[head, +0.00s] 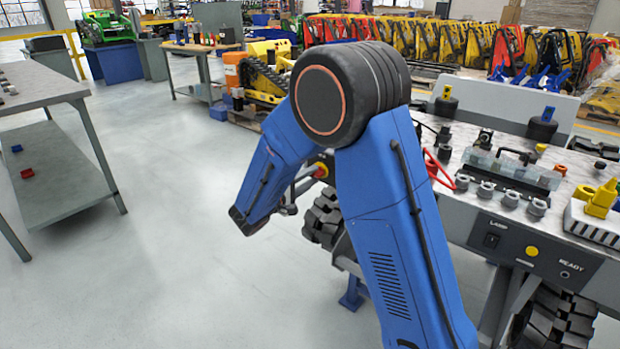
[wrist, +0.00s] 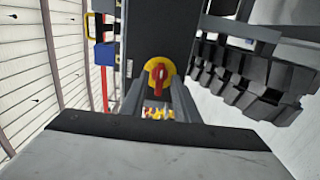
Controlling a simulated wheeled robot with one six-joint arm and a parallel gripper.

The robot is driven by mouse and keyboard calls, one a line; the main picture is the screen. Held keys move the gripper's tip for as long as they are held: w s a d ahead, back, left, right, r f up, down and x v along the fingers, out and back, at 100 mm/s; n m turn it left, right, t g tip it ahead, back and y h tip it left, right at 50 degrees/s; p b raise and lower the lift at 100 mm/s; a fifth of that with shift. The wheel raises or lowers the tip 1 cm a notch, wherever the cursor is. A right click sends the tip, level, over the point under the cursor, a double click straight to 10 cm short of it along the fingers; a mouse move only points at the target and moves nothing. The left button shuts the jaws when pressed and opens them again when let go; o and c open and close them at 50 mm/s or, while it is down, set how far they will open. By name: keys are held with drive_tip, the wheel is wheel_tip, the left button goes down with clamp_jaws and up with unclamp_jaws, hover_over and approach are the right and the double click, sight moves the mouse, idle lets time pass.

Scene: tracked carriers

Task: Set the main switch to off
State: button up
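The main switch is a red knob on a round yellow plate (wrist: 158,75), mounted on a dark panel. Its red handle stands about upright in the wrist view. In the head view the switch (head: 321,170) shows small, just left of my upper arm. My gripper (wrist: 157,80) points at the switch, with its two grey fingers apart on either side of the red handle in the picture. I cannot tell whether they touch it. In the head view my gripper (head: 304,183) is partly hidden behind my arm. Markings by the switch are too small to read.
A large black tyre or track (wrist: 250,80) stands close right of my gripper. A workbench (head: 480,215) with valves and a lamp panel is at the right. A grey table (head: 40,85) is at the left. The floor between is clear.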

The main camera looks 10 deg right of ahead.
clamp_jaws()
drive_tip(key=shift+n, duration=0.3)
drive_tip(key=n, duration=1.7)
drive_tip(key=shift+f, duration=0.1)
idle(0.4)
